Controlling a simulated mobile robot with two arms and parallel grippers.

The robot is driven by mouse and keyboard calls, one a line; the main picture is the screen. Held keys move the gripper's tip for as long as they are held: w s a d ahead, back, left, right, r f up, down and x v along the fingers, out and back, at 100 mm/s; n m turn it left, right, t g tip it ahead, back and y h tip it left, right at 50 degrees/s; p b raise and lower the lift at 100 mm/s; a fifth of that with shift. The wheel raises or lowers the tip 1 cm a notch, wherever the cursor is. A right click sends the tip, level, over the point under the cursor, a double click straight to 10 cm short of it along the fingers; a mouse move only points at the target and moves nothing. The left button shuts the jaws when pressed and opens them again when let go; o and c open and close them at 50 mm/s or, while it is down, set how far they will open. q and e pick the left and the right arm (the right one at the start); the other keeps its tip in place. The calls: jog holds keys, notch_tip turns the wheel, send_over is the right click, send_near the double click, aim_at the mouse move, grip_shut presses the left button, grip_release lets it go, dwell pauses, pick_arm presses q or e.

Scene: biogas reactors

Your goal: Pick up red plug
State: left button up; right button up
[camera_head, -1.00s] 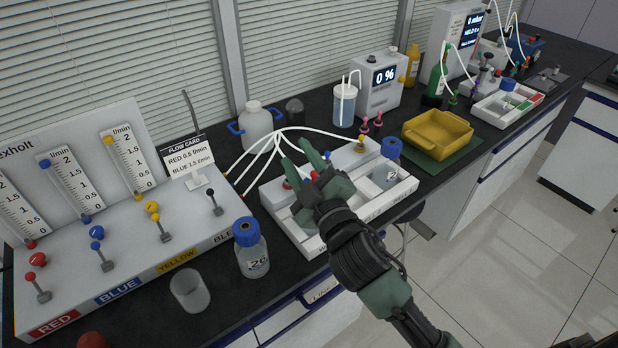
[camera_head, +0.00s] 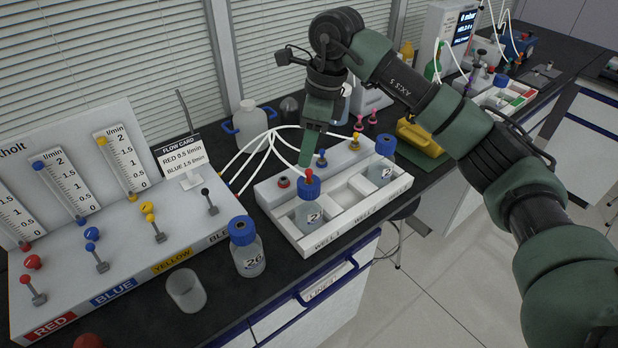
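A small red plug (camera_head: 309,174) stands upright on the blue cap of a bottle (camera_head: 308,213) in the left well of the white rack (camera_head: 333,243). My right gripper (camera_head: 306,160) points down from above, with its green finger right over or beside the red plug. It is seen edge-on, so I cannot tell whether it touches or grips the plug. A red ringed port (camera_head: 284,182) is on the rack's back ledge, left of the finger. My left gripper is not in view.
A blue plug (camera_head: 322,158) and a yellow plug (camera_head: 355,143) stand on the rack ledge with white tubes. Another blue-capped bottle (camera_head: 380,174) is in the right well. A loose bottle (camera_head: 249,258) and an empty beaker (camera_head: 186,291) stand left. The flow panel (camera_head: 130,240) is further left.

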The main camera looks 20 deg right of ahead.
aim_at(310, 170)
jog(key=shift+h, duration=0.4)
jog(key=f+p, duration=0.1)
jog(key=f, duration=0.1)
jog(key=f+p, duration=0.1)
jog(key=f, duration=0.1)
jog(key=f+p, duration=0.1)
jog(key=f, duration=0.1)
jog(key=shift+w+d, duration=0.3)
jog(key=shift+d, duration=0.1)
jog(key=shift+a+f, duration=0.1)
jog(key=shift+f, duration=0.55)
grip_shut()
